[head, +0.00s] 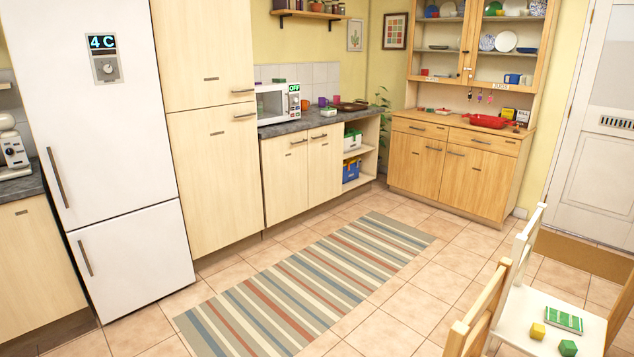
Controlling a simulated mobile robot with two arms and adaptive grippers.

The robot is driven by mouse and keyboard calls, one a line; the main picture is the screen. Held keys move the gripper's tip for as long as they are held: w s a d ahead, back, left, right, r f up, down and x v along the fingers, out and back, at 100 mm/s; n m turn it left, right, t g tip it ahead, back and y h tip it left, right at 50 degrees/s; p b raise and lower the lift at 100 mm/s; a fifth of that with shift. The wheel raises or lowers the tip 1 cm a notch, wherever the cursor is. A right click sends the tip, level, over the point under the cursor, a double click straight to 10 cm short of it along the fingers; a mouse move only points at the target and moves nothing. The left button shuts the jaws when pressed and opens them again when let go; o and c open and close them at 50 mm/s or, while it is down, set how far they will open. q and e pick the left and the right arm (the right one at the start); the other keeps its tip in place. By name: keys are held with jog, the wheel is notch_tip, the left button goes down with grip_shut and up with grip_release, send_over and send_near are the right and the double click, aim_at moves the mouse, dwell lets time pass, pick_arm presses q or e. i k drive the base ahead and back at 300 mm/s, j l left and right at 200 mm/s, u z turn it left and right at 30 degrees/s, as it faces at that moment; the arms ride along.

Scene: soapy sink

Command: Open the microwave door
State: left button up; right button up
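A white microwave (277,103) stands on the grey counter (330,119), just right of the tall wooden cabinet. Neither of my grippers is in view.
A striped rug (305,285) lies on open tiled floor before the counter. A white fridge (115,150) and tall cabinet (212,175) stand at left. Chairs (500,290) with small blocks fill the lower right. A wooden dresser (450,165) stands at the back.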

aim_at(284, 96)
jog(key=i+u, duration=0.25)
jog(key=i, duration=2.1)
jog(key=j, duration=0.05)
